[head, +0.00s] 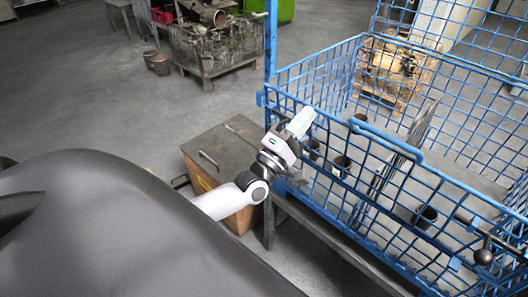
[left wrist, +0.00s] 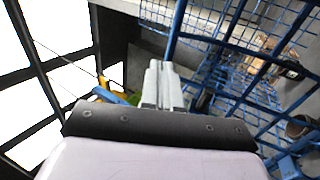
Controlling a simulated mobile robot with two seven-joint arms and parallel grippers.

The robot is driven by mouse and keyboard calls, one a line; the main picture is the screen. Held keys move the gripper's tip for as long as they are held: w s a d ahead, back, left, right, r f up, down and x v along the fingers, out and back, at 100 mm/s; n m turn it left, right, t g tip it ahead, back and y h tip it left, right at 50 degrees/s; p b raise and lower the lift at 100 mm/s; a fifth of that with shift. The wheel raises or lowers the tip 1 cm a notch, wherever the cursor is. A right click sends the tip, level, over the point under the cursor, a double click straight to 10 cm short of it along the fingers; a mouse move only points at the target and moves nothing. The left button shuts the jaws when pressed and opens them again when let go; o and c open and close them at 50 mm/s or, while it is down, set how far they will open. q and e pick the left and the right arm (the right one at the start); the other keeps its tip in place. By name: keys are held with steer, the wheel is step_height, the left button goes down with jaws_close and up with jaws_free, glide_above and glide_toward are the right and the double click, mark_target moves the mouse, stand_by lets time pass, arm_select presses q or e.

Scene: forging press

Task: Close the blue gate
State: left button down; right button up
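The blue mesh gate (head: 385,178) appears to be the front panel of a blue wire cage, running from upper left to lower right in the head view. A blue bar (head: 385,140) is raised along its top edge. My left gripper (head: 307,115) is at the near side of the panel, by its top rail near the left end. Its pale fingers also show in the left wrist view (left wrist: 163,80), close together with nothing visible between them. I cannot tell whether they touch the rail. My right gripper is not in view.
Inside the cage are dark cups (head: 341,166) and a leaning grey mesh piece (head: 418,125). A lever with a black knob (head: 484,257) is at the lower right. A brown box (head: 222,150) stands left of the cage. The floor (head: 120,95) further left is open.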

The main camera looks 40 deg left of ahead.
arm_select(q)
steer(key=shift+w+d+r+b, duration=0.1)
steer(key=shift+w+r+b, duration=0.1)
steer(key=shift+w, duration=0.55)
steer(key=shift+w+d+r+b, duration=0.1)
steer(key=shift+w+r+b, duration=0.1)
steer(key=shift+w, duration=0.5)
steer(key=shift+w+a+r, duration=0.1)
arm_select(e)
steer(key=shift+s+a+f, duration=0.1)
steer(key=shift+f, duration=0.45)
arm_select(q)
steer(key=shift+r, duration=0.15)
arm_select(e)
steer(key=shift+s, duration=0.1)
